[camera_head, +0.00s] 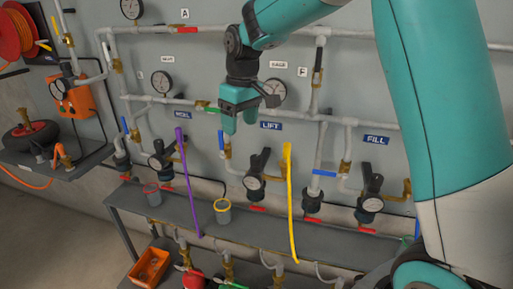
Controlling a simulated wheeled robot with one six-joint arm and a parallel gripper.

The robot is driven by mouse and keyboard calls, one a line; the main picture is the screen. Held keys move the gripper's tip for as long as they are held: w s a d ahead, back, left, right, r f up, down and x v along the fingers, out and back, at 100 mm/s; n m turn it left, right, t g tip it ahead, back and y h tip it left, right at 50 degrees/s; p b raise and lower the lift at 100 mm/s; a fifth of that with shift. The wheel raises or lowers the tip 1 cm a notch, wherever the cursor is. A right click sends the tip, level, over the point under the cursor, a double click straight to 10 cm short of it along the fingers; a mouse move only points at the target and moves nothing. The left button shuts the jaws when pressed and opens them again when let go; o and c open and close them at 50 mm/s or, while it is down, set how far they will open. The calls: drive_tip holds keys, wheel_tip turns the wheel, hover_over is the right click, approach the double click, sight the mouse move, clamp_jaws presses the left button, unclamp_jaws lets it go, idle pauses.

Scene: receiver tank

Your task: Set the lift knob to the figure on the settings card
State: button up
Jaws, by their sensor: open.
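The blue LIFT label (271,125) is on the grey wall panel, right of centre. Below it is a regulator with a black knob (259,161) on top and a round gauge (253,183) at its front. The gauge reading is too small to make out. My teal gripper (240,127) points down, left of the LIFT label and above the knob in the picture. Its fingers are apart with nothing seen between them. I cannot make out a settings card with a figure in this view.
Similar regulators stand under the REEL label (182,115) and FILL label (376,139). A purple strip (188,185) and a yellow strip (290,205) hang in front of the panel. A grey shelf (270,232) holds two small cups. Pipes and coloured valve handles surround the knob.

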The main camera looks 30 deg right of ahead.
drive_tip(key=m+h+p, duration=0.1)
drive_tip(key=p, duration=0.1)
hover_over(256, 157)
drive_tip(key=a, duration=0.1)
drive_tip(key=f, duration=0.2)
drive_tip(key=f+p, duration=0.1)
drive_tip(key=f, duration=0.4)
drive_tip(key=f+p, duration=0.2)
drive_tip(key=f, duration=0.4)
drive_tip(key=d+f+p, duration=0.1)
drive_tip(key=f, duration=0.5)
drive_tip(key=shift+w+f+p, duration=0.1)
drive_tip(key=shift+f+p, duration=0.15)
drive_tip(key=shift+p, duration=0.15)
drive_tip(key=shift+m, duration=0.3)
drive_tip(key=c, duration=0.9)
